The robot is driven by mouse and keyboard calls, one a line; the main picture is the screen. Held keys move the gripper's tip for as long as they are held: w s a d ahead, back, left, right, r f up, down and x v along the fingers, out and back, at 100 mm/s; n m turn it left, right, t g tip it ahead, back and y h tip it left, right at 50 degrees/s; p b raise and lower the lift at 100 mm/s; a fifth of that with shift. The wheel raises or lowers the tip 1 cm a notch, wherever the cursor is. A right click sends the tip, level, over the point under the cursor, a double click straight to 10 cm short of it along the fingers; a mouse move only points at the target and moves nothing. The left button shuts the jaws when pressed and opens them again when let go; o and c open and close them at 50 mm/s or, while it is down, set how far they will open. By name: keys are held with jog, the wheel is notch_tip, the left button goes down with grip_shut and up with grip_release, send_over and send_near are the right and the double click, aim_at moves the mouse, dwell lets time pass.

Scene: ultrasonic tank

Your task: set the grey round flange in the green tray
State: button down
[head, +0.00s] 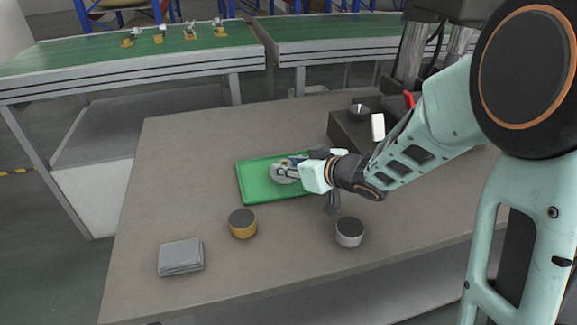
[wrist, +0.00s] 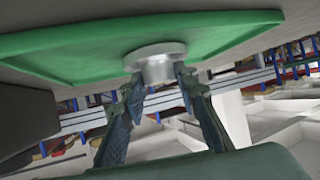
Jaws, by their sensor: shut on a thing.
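The grey round flange (head: 283,172) is at the green tray (head: 256,193), over its middle in the head view. In the wrist view the flange (wrist: 158,64) lies with its wide disc against the green surface of the tray (wrist: 85,58), and its hub points toward my gripper. My gripper (head: 292,171) is shut on the flange; in the wrist view the two fingers (wrist: 160,84) stand on either side of the hub. My gripper hides part of the flange and of the tray's right side in the head view.
On the table (head: 190,145) are a yellow-sided round container (head: 242,224), a white-sided one (head: 349,232) and a stack of grey cloths (head: 181,257). A dark box-shaped unit (head: 348,135) stands behind my arm. Conveyors (head: 130,60) run along the back. The table's left part is clear.

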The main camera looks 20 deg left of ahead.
jog(key=c, duration=1.5)
grip_release()
jog(key=shift+f, duration=0.1)
jog(key=shift+r, duration=0.3)
jog(key=p+v, duration=0.4)
jog(key=v, duration=0.8)
jog(key=shift+d+f, duration=0.1)
jog(key=shift+f, duration=0.1)
jog(key=shift+w, duration=0.1)
